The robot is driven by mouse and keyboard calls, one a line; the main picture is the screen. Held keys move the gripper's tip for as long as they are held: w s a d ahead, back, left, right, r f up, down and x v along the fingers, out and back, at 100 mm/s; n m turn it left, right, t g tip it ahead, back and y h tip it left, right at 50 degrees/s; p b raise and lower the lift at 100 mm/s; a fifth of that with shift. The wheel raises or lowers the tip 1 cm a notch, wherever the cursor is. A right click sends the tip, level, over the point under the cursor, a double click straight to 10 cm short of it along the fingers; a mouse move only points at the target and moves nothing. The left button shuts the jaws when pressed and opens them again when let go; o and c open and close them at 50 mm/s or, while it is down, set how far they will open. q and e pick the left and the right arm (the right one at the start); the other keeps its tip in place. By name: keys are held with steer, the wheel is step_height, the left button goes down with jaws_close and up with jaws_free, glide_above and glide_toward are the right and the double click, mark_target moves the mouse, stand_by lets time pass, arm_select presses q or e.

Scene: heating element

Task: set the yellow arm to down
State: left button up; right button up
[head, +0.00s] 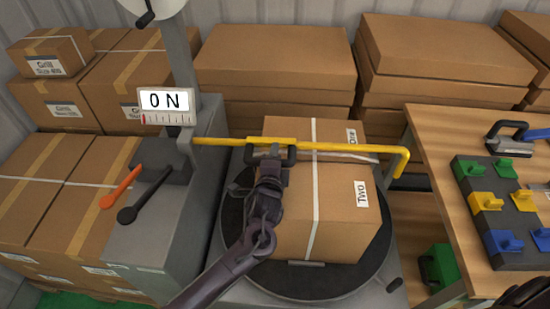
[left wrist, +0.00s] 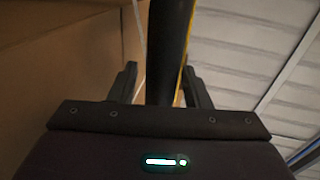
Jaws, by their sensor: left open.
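The yellow arm (head: 340,146) is a long thin bar reaching right from the grey machine (head: 205,180), roughly level, with its end bent down. It passes over a taped cardboard box (head: 335,215) on a dark round turntable (head: 240,240). My left gripper (head: 270,152) is open at the bar's left half, its fingers close to the bar. In the left wrist view, a dark shaded bar (left wrist: 169,50) with a yellow edge runs between the two spread fingers (left wrist: 160,88). Contact cannot be told. A dark part at the head view's lower right corner may be my right gripper (head: 526,294).
Stacked cartons (head: 275,70) fill the back. A wooden table (head: 440,135) with coloured blocks (head: 490,200) is at right.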

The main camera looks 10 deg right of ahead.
arm_select(q)
steer(key=v, duration=0.7)
steer(key=shift+s+a, duration=0.1)
steer(key=shift+s, duration=0.25)
